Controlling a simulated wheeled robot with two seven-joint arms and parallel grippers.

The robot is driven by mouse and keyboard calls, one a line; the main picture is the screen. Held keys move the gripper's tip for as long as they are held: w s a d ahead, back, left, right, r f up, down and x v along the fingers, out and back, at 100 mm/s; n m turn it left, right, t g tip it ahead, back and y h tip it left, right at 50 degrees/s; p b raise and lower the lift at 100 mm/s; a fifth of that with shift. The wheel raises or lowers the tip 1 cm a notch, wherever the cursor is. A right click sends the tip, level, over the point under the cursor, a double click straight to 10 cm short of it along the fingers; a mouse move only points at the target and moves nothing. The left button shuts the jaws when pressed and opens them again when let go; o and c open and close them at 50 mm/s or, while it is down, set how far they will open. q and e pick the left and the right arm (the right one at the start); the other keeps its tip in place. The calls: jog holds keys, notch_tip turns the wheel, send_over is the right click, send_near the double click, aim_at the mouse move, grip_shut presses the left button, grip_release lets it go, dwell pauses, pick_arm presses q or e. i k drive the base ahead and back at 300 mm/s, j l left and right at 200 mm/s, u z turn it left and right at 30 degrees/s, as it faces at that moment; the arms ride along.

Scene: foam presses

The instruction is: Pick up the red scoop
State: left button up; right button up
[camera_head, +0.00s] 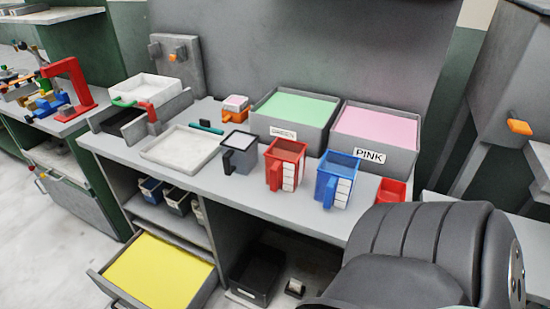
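A small red open-topped piece (391,190), which looks like the red scoop, sits at the right end of the grey workbench (225,178). Its lower part is hidden behind a large dark grey ribbed shape in front, so I cannot make out its handle. A larger red jug (272,177) with a white scale on its side stands upright further left on the bench. Neither of my grippers shows in the head view.
A blue jug (331,181) stands between the red jug and the small red piece. Bins of green foam (296,106) and pink foam (377,126) stand behind. A dark grey cup (240,156) and white tray (184,146) are left. A drawer with yellow content (160,272) is open below.

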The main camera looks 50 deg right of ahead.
aim_at(390, 190)
jog(key=z, duration=2.85)
